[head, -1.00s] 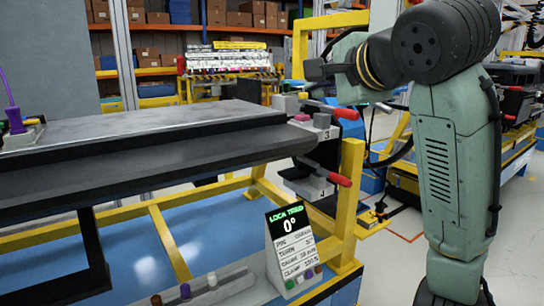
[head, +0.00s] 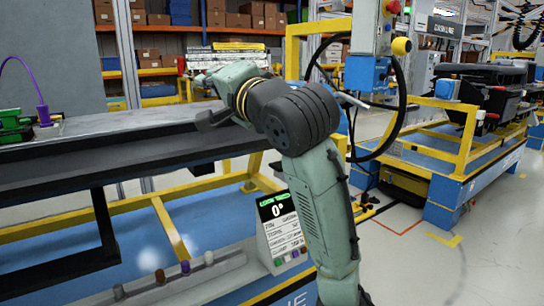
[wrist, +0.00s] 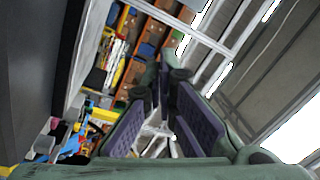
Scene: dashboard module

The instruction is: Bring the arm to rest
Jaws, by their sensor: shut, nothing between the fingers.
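My gripper (wrist: 160,90) shows in the wrist view, with its two purple-padded fingers angled toward each other and nothing held between them. It points toward the shelves and the bright ceiling lights, clear of any object. In the head view my arm rises from the bottom centre and bends left at a dark elbow joint. Its far end is in front of the long dark dashboard module (head: 120,165), hiding its right end. I cannot tell from this view whether it touches the module. The fingers are not clear in the head view.
A yellow and blue stand (head: 160,225) carries the module, with a small display sign (head: 280,222) at its front. Open floor (head: 420,275) lies at the right.

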